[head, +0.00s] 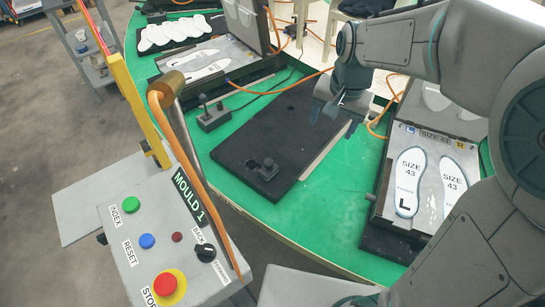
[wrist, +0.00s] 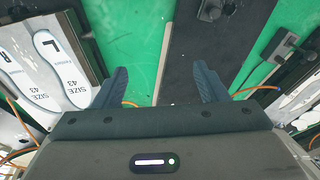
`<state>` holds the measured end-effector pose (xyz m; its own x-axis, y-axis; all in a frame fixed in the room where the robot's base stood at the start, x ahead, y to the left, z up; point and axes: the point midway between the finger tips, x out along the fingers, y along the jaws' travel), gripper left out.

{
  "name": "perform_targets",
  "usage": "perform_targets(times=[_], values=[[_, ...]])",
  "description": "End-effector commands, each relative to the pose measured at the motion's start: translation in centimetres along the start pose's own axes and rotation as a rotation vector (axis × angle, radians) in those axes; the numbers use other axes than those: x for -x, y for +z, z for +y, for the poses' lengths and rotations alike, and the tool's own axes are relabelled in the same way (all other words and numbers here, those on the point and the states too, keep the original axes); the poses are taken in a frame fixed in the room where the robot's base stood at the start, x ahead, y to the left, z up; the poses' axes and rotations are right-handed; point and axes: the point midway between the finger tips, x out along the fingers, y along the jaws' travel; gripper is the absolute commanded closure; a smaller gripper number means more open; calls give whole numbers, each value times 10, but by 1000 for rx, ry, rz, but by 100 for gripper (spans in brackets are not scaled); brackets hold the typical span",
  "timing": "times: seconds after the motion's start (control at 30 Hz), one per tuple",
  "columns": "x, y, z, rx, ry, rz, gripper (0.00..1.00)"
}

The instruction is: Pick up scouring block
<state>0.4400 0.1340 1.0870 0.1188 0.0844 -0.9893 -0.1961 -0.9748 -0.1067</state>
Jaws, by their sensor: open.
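My gripper (head: 332,114) is open and empty, hanging above the right edge of a black plate (head: 290,125) on the green table. In the wrist view, the two fingers of my gripper (wrist: 161,72) are spread wide with nothing between them. A small dark grey piece (head: 264,168) sits on the plate's near end, left of and nearer than my gripper. It also shows at the top of the wrist view (wrist: 210,10), beyond the fingertips. I cannot tell surely whether this is the scouring block; no other clear block shows.
An open mould (head: 386,208) with size 43 insoles stands at right; another (head: 162,87) stands at back left. A dark lever device (head: 213,117) sits left of the plate. Orange hoses (head: 275,86) cross the table. A control panel (head: 118,250) with buttons stands at front left.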

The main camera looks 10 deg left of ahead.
Motion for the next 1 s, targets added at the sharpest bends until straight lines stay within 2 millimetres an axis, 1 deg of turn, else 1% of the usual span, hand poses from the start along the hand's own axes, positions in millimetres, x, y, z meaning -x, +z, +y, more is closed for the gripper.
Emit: perform_targets(times=[0.03,0.17,0.2,0.3,0.43,0.53,0.63,0.77,0.9,1.0], values=[[-24,-4,-20,-8,12,-22,34],[-68,-9,-66,-52,39,-58,34],[-82,-9,-79,-64,49,-66,34],[-113,-7,-108,-91,73,-80,34],[-143,-2,-134,-116,97,-89,34],[-155,1,-146,-129,108,-91,34],[-165,3,-150,-136,115,-94,34],[-185,6,-148,-137,118,-95,34],[-213,8,-145,-135,118,-95,34],[-230,10,-143,-135,116,-95,34]])
